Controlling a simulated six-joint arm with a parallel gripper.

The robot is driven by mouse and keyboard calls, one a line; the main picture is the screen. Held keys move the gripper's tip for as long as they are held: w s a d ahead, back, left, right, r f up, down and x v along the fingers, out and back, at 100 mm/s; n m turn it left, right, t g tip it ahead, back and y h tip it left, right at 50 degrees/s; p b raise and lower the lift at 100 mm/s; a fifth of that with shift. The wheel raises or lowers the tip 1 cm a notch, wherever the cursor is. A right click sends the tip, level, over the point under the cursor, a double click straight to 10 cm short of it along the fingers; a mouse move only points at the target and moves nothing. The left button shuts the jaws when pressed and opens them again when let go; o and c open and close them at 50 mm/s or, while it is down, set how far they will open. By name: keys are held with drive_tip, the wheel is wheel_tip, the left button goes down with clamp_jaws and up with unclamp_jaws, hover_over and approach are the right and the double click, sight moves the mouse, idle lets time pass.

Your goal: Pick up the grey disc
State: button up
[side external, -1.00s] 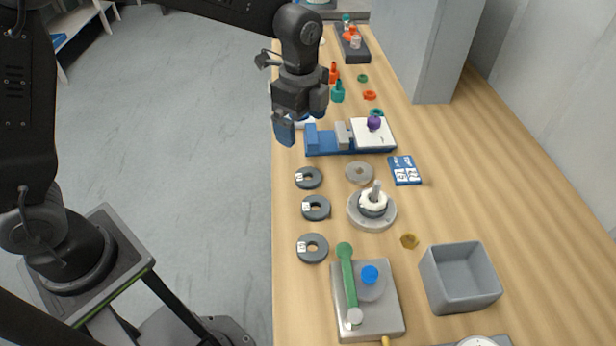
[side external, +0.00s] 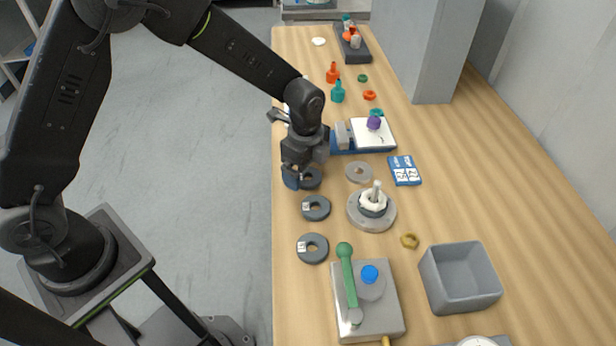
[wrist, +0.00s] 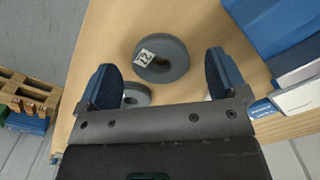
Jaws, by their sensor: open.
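My gripper (side external: 304,172) is open and empty, low above the farthest of three dark grey discs (side external: 314,182) along the table's left edge. That disc is partly hidden by the gripper in the side view. In the wrist view a dark grey disc with a centre hole and a white label (wrist: 176,70) lies flat, ahead of and between the blue fingertips of my gripper (wrist: 163,78). Another disc (wrist: 137,92) shows partly behind the gripper body. The other two dark discs, the middle one (side external: 316,217) and the nearest one (side external: 322,254), lie flat with labels.
A lighter grey ring (side external: 359,164) lies right of the gripper. A round base with a post (side external: 386,216), a blue vise (side external: 350,150) and a blue card (side external: 405,171) are nearby. A plate with a green handle (side external: 390,318) and a grey bin (side external: 470,300) stand nearer.

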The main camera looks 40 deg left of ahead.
drive_tip(key=shift+f, duration=0.65)
drive_tip(key=shift+c, duration=0.4)
drive_tip(key=c, duration=0.9)
